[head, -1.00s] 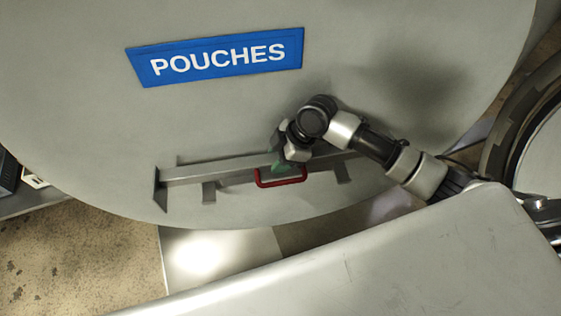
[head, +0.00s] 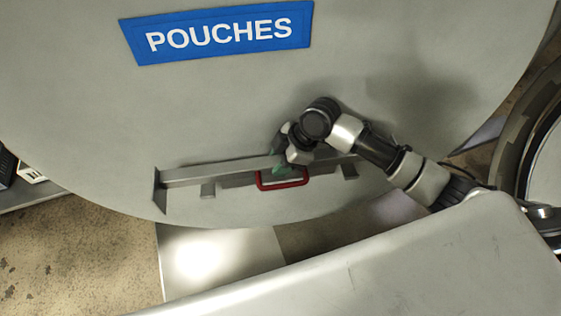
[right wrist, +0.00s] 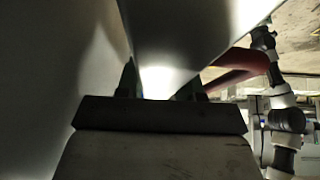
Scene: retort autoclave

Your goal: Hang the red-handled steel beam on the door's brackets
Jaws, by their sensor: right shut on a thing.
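The steel beam (head: 220,173) lies lengthwise across the lower face of the grey round door (head: 90,110), its left end slightly lower. Its red handle (head: 283,185) sticks out below its middle and also shows in the right wrist view (right wrist: 240,66). My right gripper (head: 281,166), with green fingertips, is shut on the beam just above the handle. Two grey tabs that look like brackets, left (head: 208,190) and right (head: 349,171), show just below the beam. I cannot tell whether the beam rests on them. My left gripper is not in view.
A blue POUCHES sign (head: 218,33) is on the door above the beam. A pale flat surface (head: 400,270) fills the lower right. A dark round rim (head: 515,150) stands at the right edge. Brown floor (head: 80,255) shows lower left.

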